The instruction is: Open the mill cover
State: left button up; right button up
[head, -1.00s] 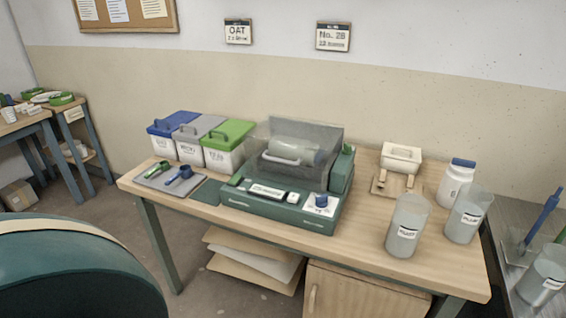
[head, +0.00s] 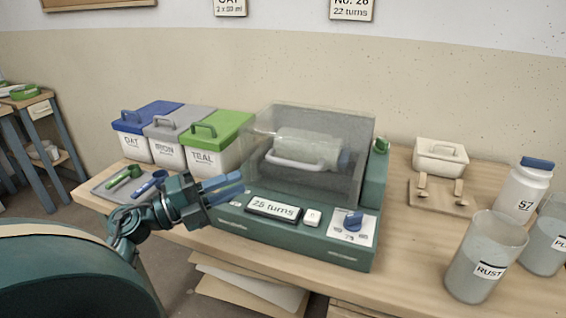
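The mill (head: 290,228) is a dark green machine on the wooden table, with a jar (head: 308,146) lying inside it. Its see-through cover (head: 345,112) is down over the jar, with a pale bar handle (head: 295,164) across the front. My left gripper (head: 241,181) is at the mill's left front corner, left of and a little lower than the handle in the picture. Its blue fingers point right, look slightly apart and hold nothing. They are clear of the handle. My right gripper is not in view.
Bins with blue, grey and green lids (head: 217,129) stand left of the mill. A tray (head: 118,189) with scoops lies in front of them. A small white lidded box (head: 440,158), a white bottle (head: 524,188) and clear beakers (head: 484,260) stand to the right.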

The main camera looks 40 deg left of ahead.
aim_at(288, 163)
pick_arm(q)
jog(key=shift+m, duration=0.3)
jog(key=x, duration=0.4)
jog(key=p+x, duration=0.1)
jog(key=x, duration=0.7)
jog(key=shift+w+f, duration=0.25)
jog(key=shift+w, duration=0.3)
jog(key=shift+c, duration=0.4)
grip_shut()
